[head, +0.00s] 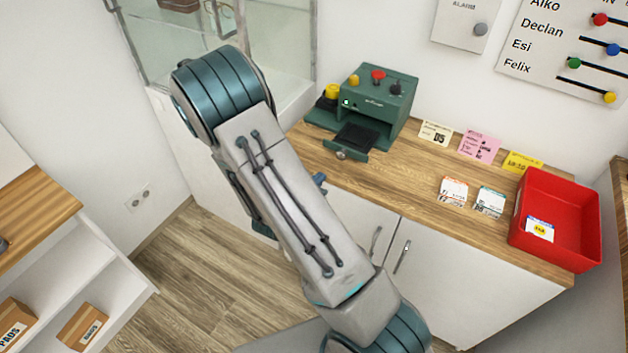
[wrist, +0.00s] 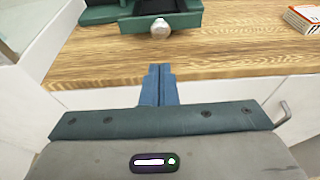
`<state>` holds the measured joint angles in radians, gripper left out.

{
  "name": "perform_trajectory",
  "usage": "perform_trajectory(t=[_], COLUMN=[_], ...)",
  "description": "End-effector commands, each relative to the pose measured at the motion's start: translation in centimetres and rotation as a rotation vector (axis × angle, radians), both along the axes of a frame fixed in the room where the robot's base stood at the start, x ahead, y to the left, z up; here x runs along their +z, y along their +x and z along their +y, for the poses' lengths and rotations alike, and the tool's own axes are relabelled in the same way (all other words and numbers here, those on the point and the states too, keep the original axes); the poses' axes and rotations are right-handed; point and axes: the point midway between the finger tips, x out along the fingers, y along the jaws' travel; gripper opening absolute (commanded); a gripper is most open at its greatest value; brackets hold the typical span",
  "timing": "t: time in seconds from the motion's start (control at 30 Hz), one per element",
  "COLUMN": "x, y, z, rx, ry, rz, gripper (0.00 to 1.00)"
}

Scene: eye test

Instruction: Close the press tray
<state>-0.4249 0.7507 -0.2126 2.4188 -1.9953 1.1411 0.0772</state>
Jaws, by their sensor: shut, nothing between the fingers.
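The press (head: 372,103) is a green machine on the wooden counter, with a red button, a yellow knob and a dark knob on top. Its tray (head: 356,137) is pulled out at the front, dark inside, with a round metal knob (head: 342,155) on its front. In the wrist view the tray front (wrist: 160,20) and its knob (wrist: 160,28) are at the top. My gripper (wrist: 161,70) is shut and empty, its blue fingers short of the knob and in line with it. In the head view my arm hides most of the gripper; a blue fingertip (head: 319,179) shows.
A red bin (head: 560,175) stands at the counter's right end. Several cards lie on the counter, including a pink one (head: 480,145). A glass cabinet (head: 215,40) stands left of the press. The counter (head: 385,178) before the tray is clear.

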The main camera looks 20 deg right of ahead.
Motion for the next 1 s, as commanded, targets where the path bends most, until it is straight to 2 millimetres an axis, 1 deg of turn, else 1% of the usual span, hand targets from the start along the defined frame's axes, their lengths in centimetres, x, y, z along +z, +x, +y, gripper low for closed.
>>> perform_trajectory(t=[0.03,0.1,0.23,0.3,0.5,0.67,1.0], x=[-0.3,-0.7,-1.5,-1.4,-1.5,-1.6,-1.6], y=[0.6,1.5,3.1,3.9,5.2,5.6,5.8], z=[-1.0,-2.2,-4.2,-5.1,-6.9,-7.3,-7.2], rx=[-0.004,-0.004,-0.004,-0.003,-0.003,-0.002,0.002], ry=[-0.002,-0.001,-0.001,-0.001,0.001,0.001,0.002], rz=[0.003,0.003,0.001,0.001,0.001,0.000,-0.001], gripper=[0.00,0.00,0.00,0.00,0.00,0.00,0.00])
